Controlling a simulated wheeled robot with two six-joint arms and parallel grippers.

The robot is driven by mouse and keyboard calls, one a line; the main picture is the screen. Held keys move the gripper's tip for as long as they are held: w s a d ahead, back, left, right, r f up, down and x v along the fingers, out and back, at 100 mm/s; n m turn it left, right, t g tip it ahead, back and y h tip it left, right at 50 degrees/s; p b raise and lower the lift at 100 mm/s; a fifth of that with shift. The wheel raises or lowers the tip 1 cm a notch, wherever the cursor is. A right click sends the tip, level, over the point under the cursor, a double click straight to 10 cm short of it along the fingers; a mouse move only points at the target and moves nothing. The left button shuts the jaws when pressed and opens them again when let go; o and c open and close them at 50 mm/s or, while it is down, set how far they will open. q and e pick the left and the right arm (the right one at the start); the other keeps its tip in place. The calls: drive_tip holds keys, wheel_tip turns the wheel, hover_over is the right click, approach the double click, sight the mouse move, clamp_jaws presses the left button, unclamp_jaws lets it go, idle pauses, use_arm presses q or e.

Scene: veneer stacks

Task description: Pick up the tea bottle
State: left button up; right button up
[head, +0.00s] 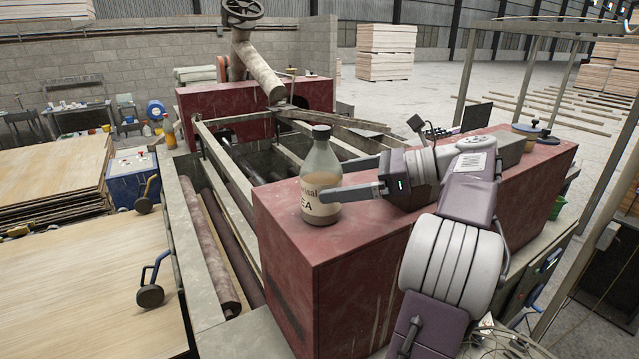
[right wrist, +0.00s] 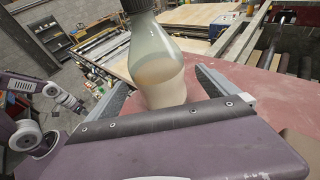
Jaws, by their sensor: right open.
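The tea bottle (head: 320,172) stands upright on the near left end of the red metal block. It is a pale, cloudy bottle with a dark cap and a cream label. My right gripper (head: 332,182) is open around its lower body, with one finger across the front of the label. In the right wrist view, the bottle (right wrist: 157,65) stands between the two fingers (right wrist: 163,84), with a gap visible on the right side. My left gripper (right wrist: 75,105) shows small at the left of that view, away from the bottle; its jaws are too small to read.
The red block's top (head: 365,232) is bare in front of the bottle. Rollers and rails (head: 215,235) lie left of it, beside veneer stacks (head: 75,275). A grey box (head: 510,143) and round-lidded items (head: 547,138) sit farther right on the block.

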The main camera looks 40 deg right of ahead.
sight(322, 135)
drive_tip(key=p+x, duration=0.1)
drive_tip(key=x, duration=0.2)
drive_tip(key=shift+w, duration=0.5)
drive_tip(key=shift+w+a+f, duration=0.1)
drive_tip(key=shift+w+a, duration=0.05)
drive_tip(key=shift+a, duration=0.15)
drive_tip(key=shift+s+a, duration=0.15)
drive_tip(key=shift+s, duration=0.4)
drive_tip(key=shift+c, duration=0.4)
drive_tip(key=shift+w+f, duration=0.1)
drive_tip(key=shift+w, duration=0.25)
drive_tip(key=c, duration=1.7)
wheel_tip(322, 135, up, 10)
